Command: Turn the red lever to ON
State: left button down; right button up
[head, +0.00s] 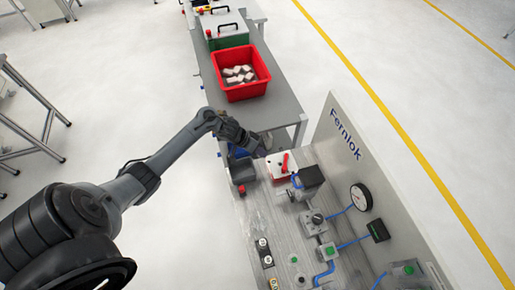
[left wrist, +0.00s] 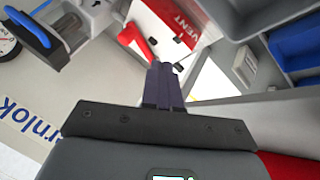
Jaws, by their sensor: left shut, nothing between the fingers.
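The red lever (head: 285,163) sits on a white and red plate (head: 275,174) at the far end of the grey bench panel. In the left wrist view the red lever (left wrist: 138,42) is just past my fingertips, and the red part of the plate (left wrist: 178,22) reads "VENT". No ON mark is legible. My left gripper (head: 262,150) is shut and empty, close to the lever, just above and left of it in the head view. In the left wrist view its fingers (left wrist: 164,70) are together; a small gap to the lever seems to show, but contact is hard to judge. My right gripper is out of view.
A grey valve block with a blue handle (head: 296,181) stands beside the plate. Grey and blue bins (head: 242,172) lie left of it. An upright "Fernlok" panel (head: 375,165) borders the right. A red crate (head: 247,92) stands on the table behind.

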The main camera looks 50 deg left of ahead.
aim_at(285, 162)
pick_arm(q)
jog(key=w+d+f, duration=0.2)
jog(key=d, duration=0.1)
jog(key=w+d+f, duration=0.1)
jog(key=d+f, duration=0.1)
jog(key=shift+d+p, duration=0.35)
jog(key=shift+d, duration=0.15)
